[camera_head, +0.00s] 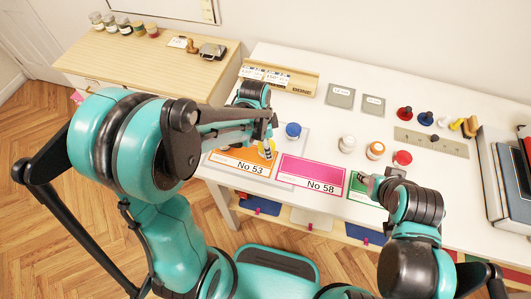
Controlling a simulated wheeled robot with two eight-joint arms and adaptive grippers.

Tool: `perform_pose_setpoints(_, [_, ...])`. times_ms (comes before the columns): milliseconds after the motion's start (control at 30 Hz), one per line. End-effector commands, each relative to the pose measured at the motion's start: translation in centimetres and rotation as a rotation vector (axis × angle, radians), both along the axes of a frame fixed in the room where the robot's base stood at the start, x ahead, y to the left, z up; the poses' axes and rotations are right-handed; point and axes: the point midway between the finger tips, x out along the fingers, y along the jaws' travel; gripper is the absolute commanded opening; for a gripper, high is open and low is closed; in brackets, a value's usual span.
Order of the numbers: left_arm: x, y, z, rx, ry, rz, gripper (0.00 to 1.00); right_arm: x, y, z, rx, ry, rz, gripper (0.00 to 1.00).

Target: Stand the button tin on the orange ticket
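The orange ticket (233,163), marked No 53, lies flat at the left of a row of tickets on the white table. My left gripper (268,146) reaches down over its right part. A small yellow-topped round thing (263,149), perhaps a tin, shows beside its fingers, partly hidden. I cannot tell if the fingers hold it or if it touches the ticket. Blue (293,130), white (347,143), orange (376,149) and red (402,158) lidded tins stand behind the tickets. My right gripper (366,179) is low by the green ticket (361,188); its opening is unclear.
A pink ticket (312,176), marked No 58, lies between the orange and green ones. A wooden rack (290,84), two grey plates (341,95), stamps (425,118) and a ruler (430,141) are behind. Binders (500,175) stand at right. My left arm covers the table's left side.

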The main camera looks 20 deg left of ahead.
Motion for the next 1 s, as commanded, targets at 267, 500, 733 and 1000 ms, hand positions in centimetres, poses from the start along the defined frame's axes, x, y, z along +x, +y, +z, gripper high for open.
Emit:
perform_pose_setpoints(267, [0.1,0.2,-3.1,0.000,0.000,-0.001,0.16,0.0,0.0,-1.3,0.000,0.000,0.000,0.40])
perform_pose_setpoints(500, [0.0,0.2,-4.1,0.000,0.000,-0.001,0.16,0.0,0.0,-1.5,0.000,0.000,0.000,0.40])
perform_pose_setpoints(733, [0.0,0.2,-4.6,0.000,0.000,-0.001,0.16,0.0,0.0,-2.0,0.000,0.000,0.000,0.40])
perform_pose_setpoints(1000, [0.0,0.2,-4.4,0.000,0.000,-0.001,0.68,0.0,0.0,-1.8,0.000,0.000,0.000,0.40])
